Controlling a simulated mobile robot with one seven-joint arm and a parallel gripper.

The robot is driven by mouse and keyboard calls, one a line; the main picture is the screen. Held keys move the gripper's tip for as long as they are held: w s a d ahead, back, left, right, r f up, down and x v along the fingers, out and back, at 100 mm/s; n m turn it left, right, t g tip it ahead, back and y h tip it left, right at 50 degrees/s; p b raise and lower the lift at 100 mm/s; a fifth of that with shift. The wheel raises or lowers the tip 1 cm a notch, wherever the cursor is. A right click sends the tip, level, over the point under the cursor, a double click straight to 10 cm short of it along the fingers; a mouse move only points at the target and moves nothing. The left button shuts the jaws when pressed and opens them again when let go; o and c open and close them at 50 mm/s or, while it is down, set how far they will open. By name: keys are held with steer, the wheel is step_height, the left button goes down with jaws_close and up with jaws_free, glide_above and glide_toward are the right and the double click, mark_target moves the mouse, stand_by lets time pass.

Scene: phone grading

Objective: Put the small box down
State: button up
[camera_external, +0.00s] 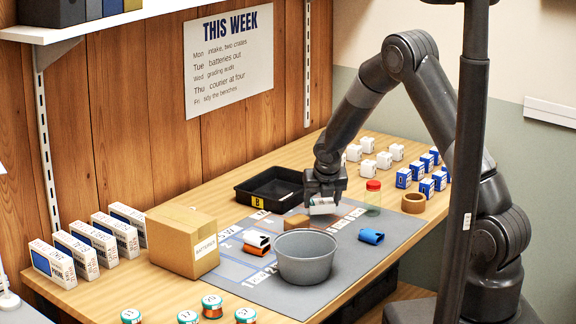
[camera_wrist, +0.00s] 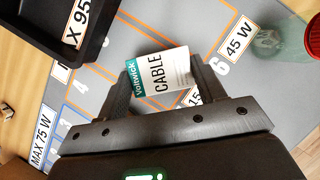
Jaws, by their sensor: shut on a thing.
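A small white box with a teal end band, printed "Voltwick CABLE" (camera_wrist: 160,82), sits between the two fingers of my gripper (camera_wrist: 155,88) in the wrist view. My gripper is shut on it. In the external view my gripper (camera_external: 325,190) points down and holds the white box (camera_external: 322,207) over the grey printed mat (camera_external: 262,287). Whether the box touches the mat is hard to tell. In the wrist view the mat (camera_wrist: 185,30) shows numbered cells and watt labels around the box.
A grey bowl (camera_external: 304,262), a brown block (camera_external: 296,222), a red-lidded jar (camera_external: 372,198) and a blue item (camera_external: 371,236) stand nearby. A cardboard carton (camera_external: 170,252) is at left. Several small boxes (camera_external: 404,178) fill the right back.

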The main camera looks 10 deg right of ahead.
steer(key=shift+f, duration=1)
steer(key=o, duration=1)
steer(key=shift+f, duration=0.15)
steer(key=shift+s+r, duration=0.15)
steer(key=shift+r, duration=0.4)
steer(key=v, duration=1.1)
steer(key=shift+r, duration=0.15)
